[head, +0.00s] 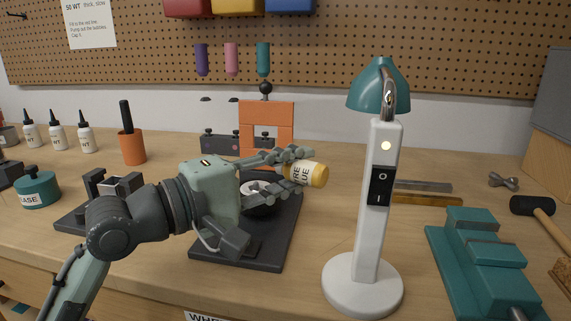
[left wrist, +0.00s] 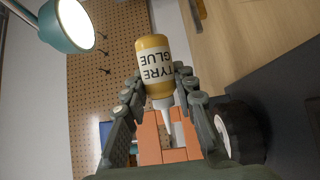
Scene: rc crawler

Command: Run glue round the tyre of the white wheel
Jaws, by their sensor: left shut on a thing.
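My left gripper (head: 290,172) is shut on the tyre glue bottle (head: 309,174), which is amber with a cream label. The bottle lies tilted on its side, its base to the right in the head view. In the left wrist view the bottle (left wrist: 154,58) shows its white nozzle (left wrist: 167,115), uncovered. The white wheel (head: 258,208) with its dark tyre is on the black base plate (head: 236,253), partly hidden by my gripper. It also shows at the right of the left wrist view (left wrist: 241,133). The nozzle appears apart from the tyre. My right gripper is out of view.
An orange frame (head: 245,133) stands behind the wheel. A white lamp (head: 362,283) with a teal shade stands right of the plate, near the bottle. A teal vice (head: 478,262) is farther right. An orange cup (head: 132,148) and several white bottles stand at the back left.

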